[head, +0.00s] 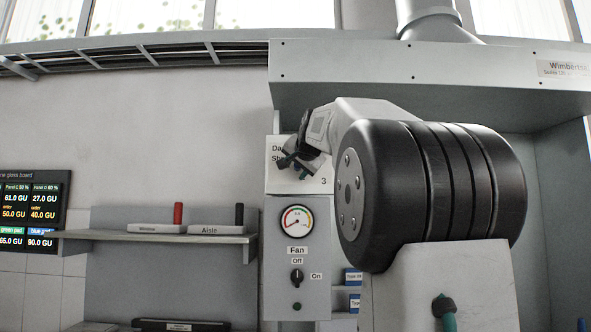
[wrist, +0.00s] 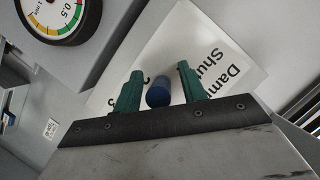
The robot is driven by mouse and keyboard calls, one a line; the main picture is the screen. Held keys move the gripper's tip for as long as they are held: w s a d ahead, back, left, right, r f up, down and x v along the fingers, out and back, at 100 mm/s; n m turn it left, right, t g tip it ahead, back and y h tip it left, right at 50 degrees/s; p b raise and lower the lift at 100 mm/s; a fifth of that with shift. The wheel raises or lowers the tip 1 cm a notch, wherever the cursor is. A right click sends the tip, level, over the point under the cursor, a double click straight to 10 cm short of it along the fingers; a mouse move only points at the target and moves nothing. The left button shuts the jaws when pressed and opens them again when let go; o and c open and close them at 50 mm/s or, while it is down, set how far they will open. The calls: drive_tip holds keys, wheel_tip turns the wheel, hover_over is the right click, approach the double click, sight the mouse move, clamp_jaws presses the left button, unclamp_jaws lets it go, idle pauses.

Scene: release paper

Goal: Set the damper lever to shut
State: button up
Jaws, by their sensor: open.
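The damper's white plate (head: 318,184) is on the grey panel below the hood, mostly behind my gripper (head: 296,160) in the head view. "Da", "Sh" and a "3" show on it. In the wrist view, the plate (wrist: 200,35) is tilted, with "Dam" and "Shu" readable. A blue rounded knob (wrist: 158,94), seemingly the damper lever's end, sits between the two green fingers of my gripper (wrist: 160,72). The fingers are apart, with a gap visible on both sides of the knob. The rest of the lever is hidden, so its setting cannot be told.
A round gauge (head: 296,221) and a fan switch (head: 297,277) are below the plate. A shelf (head: 160,236) with a red and a black handle is at left. The hood (head: 430,75) overhangs above. The gauge (wrist: 58,15) also shows in the wrist view.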

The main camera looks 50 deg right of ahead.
clamp_jaws()
wheel_tip(320, 180, up, 7)
drive_tip(key=w+a+m+t, duration=0.1)
drive_tip(key=w+m+t, duration=0.1)
drive_tip(key=m, duration=0.4)
drive_tip(key=shift+a+t+y, duration=0.3)
drive_tip(key=shift+a+t, duration=0.05)
drive_tip(key=shift+t, duration=0.35)
drive_tip(key=shift+s+r, duration=0.1)
drive_tip(key=shift+r, duration=0.05)
unclamp_jaws()
